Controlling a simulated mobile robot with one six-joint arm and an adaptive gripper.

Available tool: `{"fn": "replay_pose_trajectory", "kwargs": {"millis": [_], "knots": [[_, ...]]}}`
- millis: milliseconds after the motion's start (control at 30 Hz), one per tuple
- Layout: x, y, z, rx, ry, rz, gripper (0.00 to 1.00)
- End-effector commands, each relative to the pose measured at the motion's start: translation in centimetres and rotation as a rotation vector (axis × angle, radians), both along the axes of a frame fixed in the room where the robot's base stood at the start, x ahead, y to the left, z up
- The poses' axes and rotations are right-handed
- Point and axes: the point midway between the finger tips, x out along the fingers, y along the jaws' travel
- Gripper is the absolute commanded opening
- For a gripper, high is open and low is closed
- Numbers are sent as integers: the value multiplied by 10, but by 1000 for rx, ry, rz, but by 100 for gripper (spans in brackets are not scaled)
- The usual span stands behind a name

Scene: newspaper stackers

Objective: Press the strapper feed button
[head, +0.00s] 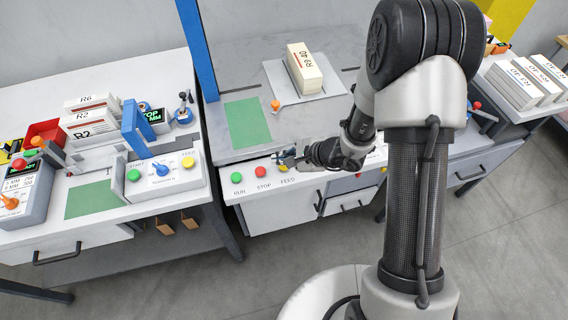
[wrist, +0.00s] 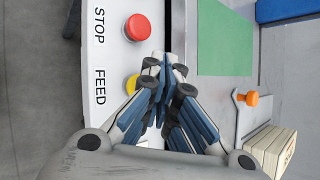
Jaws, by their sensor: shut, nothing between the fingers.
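The strapper's front panel (head: 246,190) carries a green RUN button (head: 237,177), a red STOP button (head: 260,172) and the FEED label (head: 287,181). The yellow FEED button (wrist: 132,84) shows in the wrist view beside the FEED lettering, partly covered by my fingers. The red STOP button (wrist: 138,27) is clear of my fingers.
An orange knob (head: 275,105) stands near the plate. A blue post (head: 197,45) rises at the strapper's left. The left table has another button panel (head: 161,185). Stacked bundles sit at right.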

Motion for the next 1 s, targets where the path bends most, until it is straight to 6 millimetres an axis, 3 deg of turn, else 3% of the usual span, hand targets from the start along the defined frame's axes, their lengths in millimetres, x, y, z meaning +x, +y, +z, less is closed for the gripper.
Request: {"fn": "replay_pose_trajectory", "kwargs": {"millis": [1000], "knots": [[0, 0, -8, 0, 1, -1, 0]]}}
